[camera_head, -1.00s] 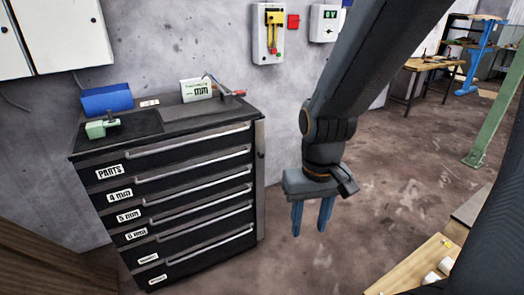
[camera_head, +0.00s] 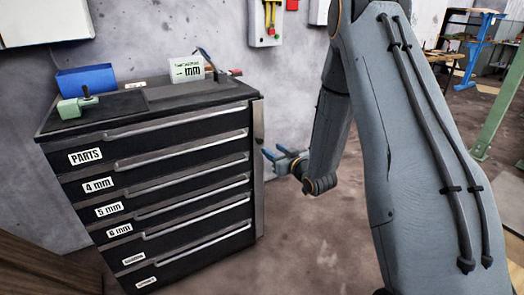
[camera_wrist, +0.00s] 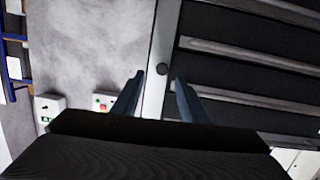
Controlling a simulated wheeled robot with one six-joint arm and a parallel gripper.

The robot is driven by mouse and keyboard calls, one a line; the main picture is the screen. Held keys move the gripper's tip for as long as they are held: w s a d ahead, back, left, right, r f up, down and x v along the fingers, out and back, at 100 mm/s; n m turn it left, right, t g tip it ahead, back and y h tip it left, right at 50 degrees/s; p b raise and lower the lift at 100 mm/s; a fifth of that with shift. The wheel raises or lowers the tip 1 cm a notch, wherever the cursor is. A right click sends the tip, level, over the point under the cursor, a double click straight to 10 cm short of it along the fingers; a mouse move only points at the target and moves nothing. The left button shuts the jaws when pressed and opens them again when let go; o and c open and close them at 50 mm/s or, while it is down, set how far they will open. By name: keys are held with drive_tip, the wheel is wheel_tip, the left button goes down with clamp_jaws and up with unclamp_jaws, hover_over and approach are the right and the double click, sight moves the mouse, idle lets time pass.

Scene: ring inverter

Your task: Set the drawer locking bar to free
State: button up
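The black drawer cabinet (camera_head: 150,190) stands against the wall, its drawers flush with the front. The drawer locking bar (camera_head: 258,130) is a narrow upright metal strip along the cabinet's right front edge. My gripper (camera_head: 272,152) is just right of the bar, fingers pointing left toward the cabinet. In the wrist view its fingers (camera_wrist: 159,80) are apart and empty, one on each side of the bar's line. I cannot tell whether they touch it. The bar's lock position is unclear.
A blue box (camera_head: 86,79), a green vise (camera_head: 76,106) and a white box marked mm (camera_head: 187,69) sit on the cabinet top. A yellow-handled switch box (camera_head: 267,22) hangs on the wall behind.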

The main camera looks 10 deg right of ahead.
sight(261, 141)
drive_tip(key=shift+t+y, duration=0.7)
drive_tip(key=shift+t, duration=0.2)
drive_tip(key=shift+f+b+x, duration=0.15)
drive_tip(key=shift+x, duration=1.25)
drive_tip(key=shift+f+b+x, duration=0.15)
drive_tip(key=shift+x, duration=1.2)
drive_tip(key=shift+f+b+x, duration=0.15)
drive_tip(key=shift+x, duration=1.25)
clamp_jaws()
drive_tip(key=shift+d+n, duration=0.1)
drive_tip(key=shift+n, duration=0.2)
